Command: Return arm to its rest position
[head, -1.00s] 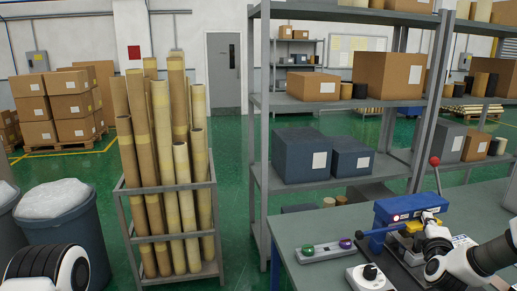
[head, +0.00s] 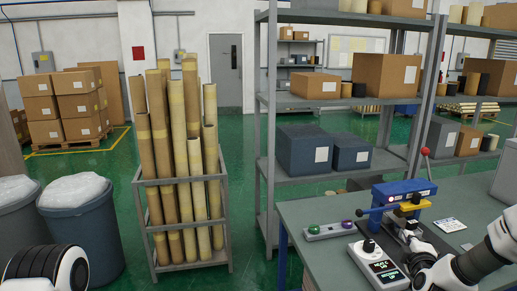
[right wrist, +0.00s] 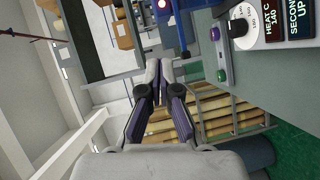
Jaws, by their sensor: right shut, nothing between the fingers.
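My right arm reaches in from the right in the head view, over the grey workbench (head: 300,215). Its gripper (head: 392,226) is beside the blue sealing machine (head: 404,189) with its yellow block and red-knobbed lever. In the right wrist view the fingers (right wrist: 158,68) are together with nothing between them. The control box (head: 380,266) with a dial and lit displays is in front of the machine; it also shows in the right wrist view (right wrist: 250,22). Only a white and black part of my left arm shows at bottom left; its gripper is out of view.
A metal rack (head: 182,180) of tall wrapped rolls stands left of the bench. Two grey bins (head: 85,235) stand at the left. A shelf unit (head: 264,130) with boxes stands behind the bench. A strip with green and purple buttons (head: 328,231) lies on the bench. Green floor is open beyond.

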